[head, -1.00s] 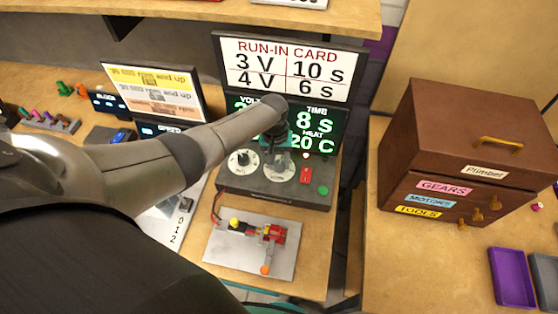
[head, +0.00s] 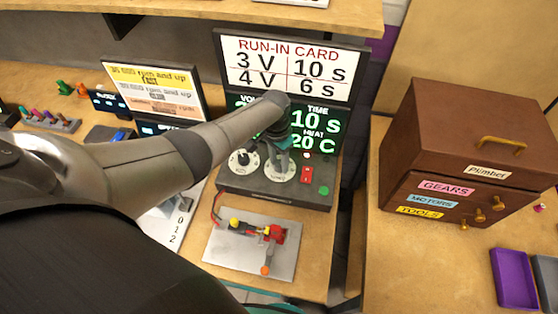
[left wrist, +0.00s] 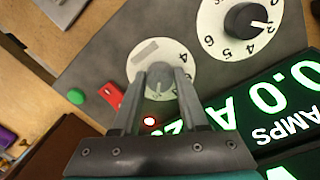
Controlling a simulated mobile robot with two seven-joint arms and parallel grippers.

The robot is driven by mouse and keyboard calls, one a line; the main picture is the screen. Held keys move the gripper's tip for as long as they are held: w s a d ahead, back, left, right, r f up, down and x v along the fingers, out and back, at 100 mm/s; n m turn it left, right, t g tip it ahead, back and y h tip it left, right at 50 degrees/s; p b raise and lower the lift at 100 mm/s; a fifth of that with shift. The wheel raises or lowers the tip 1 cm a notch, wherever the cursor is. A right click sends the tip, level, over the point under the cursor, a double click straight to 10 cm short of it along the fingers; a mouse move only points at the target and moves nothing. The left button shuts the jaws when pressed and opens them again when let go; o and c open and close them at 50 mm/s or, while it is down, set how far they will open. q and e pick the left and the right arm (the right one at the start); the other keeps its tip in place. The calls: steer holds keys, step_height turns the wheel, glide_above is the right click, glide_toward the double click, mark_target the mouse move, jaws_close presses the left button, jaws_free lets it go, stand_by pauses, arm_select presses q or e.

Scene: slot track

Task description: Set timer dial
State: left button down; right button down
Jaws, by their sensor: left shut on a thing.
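The timer dial (head: 283,178) is the right of two white dials on the dark control box (head: 262,190); it also shows in the left wrist view (left wrist: 177,52). My left gripper (head: 279,160) reaches down onto it. In the left wrist view my left gripper (left wrist: 166,78) has its fingers shut on the dial's knob, which they partly hide. The green display (head: 314,122) reads TIME 10 s, with 20 C below; its left part is hidden by my arm. The run-in card (head: 290,66) reads 3 V 10 s and 4 V 6 s. My right gripper is out of view.
The voltage dial (head: 242,161) stands close left of the timer dial. A red switch (head: 306,174) and a green button (head: 323,190) are to its right. A plate with a wired motor (head: 277,234) lies in front. A brown drawer cabinet (head: 440,135) stands at right.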

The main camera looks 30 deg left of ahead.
mark_target(277, 162)
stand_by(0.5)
arm_select(q)
steer(key=shift+c, duration=2.2)
jaws_free()
step_height(277, 162, up, 15)
steer(key=p, duration=0.3)
steer(key=shift+w+a+r, duration=0.15)
steer(key=shift+a, duration=0.3)
